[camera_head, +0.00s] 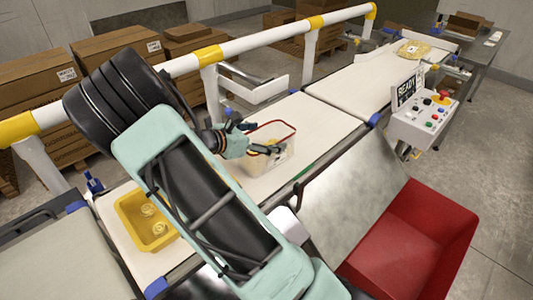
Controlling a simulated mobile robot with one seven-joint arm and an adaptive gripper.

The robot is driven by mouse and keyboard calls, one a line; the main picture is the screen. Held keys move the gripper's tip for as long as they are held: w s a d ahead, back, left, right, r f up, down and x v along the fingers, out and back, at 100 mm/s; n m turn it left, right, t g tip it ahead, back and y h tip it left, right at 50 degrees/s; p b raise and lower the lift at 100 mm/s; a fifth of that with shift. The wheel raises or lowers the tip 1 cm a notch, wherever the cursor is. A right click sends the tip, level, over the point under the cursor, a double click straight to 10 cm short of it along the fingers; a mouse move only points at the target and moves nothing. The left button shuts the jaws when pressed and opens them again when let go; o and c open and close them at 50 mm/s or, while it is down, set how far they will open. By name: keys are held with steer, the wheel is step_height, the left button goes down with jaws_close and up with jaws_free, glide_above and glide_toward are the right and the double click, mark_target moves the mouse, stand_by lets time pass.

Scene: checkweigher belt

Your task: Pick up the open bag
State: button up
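A pale, see-through item with a red line along its top edge (282,159) stands on the white belt near the middle of the picture. It looks like an open-topped bag or pack with some yellowish contents. My gripper (269,138) is at its upper left side, with its dark fingers spread apart. The fingers overlap the item in the picture; I cannot tell whether they touch it. My arm hides part of the belt below and left. A flat, clear bag with yellow contents (412,50) lies at the far end of the belt.
A yellow tray (125,206) with round pale items sits on the near belt, partly behind my arm. A white and yellow guard rail (265,45) runs behind the belt. A control box (425,122), a metal chute (352,208) and a red bin (440,215) stand at right.

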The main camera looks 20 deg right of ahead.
steer(key=c, duration=1.5)
steer(key=shift+c, duration=0.5)
steer(key=shift+r, duration=0.1)
